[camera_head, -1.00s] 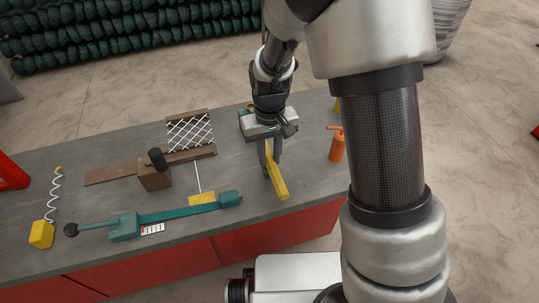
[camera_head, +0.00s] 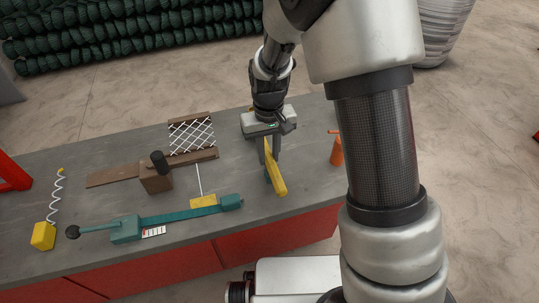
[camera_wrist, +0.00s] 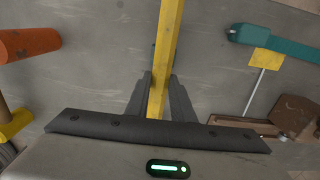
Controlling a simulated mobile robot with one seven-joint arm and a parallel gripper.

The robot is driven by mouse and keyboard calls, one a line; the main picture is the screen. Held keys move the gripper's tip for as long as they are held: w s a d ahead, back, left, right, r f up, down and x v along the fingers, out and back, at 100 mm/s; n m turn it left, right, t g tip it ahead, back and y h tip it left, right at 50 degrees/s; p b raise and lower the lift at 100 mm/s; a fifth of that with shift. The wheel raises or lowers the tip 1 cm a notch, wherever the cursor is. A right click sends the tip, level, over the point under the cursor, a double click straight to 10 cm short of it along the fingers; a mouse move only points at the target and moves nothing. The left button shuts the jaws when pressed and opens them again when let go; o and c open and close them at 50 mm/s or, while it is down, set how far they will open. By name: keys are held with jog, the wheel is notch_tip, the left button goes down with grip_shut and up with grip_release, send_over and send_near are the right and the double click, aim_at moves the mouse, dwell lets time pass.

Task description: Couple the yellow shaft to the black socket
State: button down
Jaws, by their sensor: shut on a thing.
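My gripper (camera_head: 269,160) is shut on the yellow shaft (camera_head: 277,182) and holds it over the right part of the bench. In the wrist view the shaft (camera_wrist: 167,38) runs between the two dark fingers (camera_wrist: 158,98) and out past the top edge. A black cylinder (camera_head: 158,161), which may be the black socket, stands upright on a brown block (camera_head: 156,180) left of my gripper. The shaft and this cylinder are well apart. I cannot tell whether the cylinder has an opening.
A teal lever tool (camera_head: 180,213) lies at the front, with a yellow tag (camera_head: 203,201) beside it. A mesh panel (camera_head: 191,135) is behind the block. A white coil (camera_head: 56,195) with a yellow block (camera_head: 43,236) is far left.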

jog(key=shift+w+a, duration=0.2)
jog(key=shift+w, duration=0.35)
jog(key=shift+w+a, duration=0.15)
jog(key=shift+w, duration=0.4)
jog(key=shift+w, duration=0.2)
jog(key=c, duration=1.5)
grip_release()
jog(key=shift+o, duration=0.2)
notch_tip(320, 180, up, 18)
jog(key=p, duration=0.3)
jog(key=shift+f+p, duration=0.25)
jog(key=shift+p, duration=0.05)
